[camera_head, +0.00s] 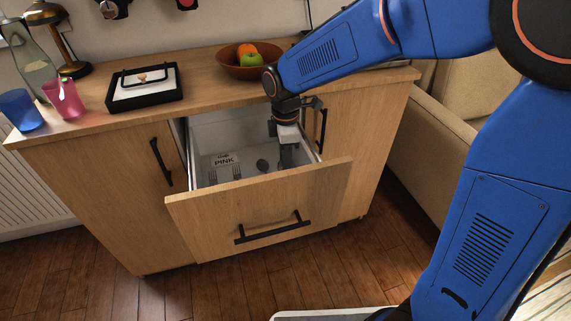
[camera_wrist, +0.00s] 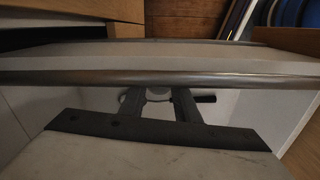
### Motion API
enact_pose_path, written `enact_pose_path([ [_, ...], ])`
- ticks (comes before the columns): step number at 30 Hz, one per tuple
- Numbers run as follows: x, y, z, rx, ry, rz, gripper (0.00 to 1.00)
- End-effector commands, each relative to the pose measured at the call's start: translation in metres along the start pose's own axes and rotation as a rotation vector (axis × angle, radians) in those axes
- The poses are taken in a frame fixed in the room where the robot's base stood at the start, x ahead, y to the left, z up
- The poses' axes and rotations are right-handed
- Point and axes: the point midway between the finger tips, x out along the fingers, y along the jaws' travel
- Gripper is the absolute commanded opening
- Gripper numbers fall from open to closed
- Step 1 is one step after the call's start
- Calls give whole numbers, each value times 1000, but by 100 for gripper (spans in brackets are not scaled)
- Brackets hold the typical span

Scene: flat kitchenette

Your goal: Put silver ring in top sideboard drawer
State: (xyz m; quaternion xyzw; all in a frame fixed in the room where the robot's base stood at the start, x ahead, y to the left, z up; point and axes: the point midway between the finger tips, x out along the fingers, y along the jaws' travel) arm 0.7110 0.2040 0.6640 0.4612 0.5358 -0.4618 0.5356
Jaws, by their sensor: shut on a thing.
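The top sideboard drawer (camera_head: 258,209) is pulled open, with its wooden front and black handle facing me. My gripper (camera_head: 289,158) points down inside the drawer, towards its right side. In the wrist view, my gripper (camera_wrist: 158,100) has its two dark fingers a little apart, with a small rounded grey thing between them. I take this to be the silver ring (camera_wrist: 158,93), held by the fingers; its full shape is hidden. In the head view the fingers hide it.
The drawer holds a box marked PINK (camera_head: 224,161), a fork (camera_head: 236,172) and a small dark round thing (camera_head: 262,165). On the sideboard top (camera_head: 205,85) stand a fruit bowl (camera_head: 243,69), a black-framed dish (camera_head: 144,91), a pink cup (camera_head: 65,99) and a blue cup (camera_head: 20,110).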

Motion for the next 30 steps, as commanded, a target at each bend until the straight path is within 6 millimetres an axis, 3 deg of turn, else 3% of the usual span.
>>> enact_pose_path([
  [4, 16, 0, 0, 0, 0, 0, 8],
  [15, 19, 0, 0, 0, 0, 0, 8],
  [16, 19, 0, 0, 0, 0, 1, 34],
  [18, 19, 0, 0, 0, 0, 1, 48],
  [30, 12, 0, 0, 0, 1, 2, 48],
])
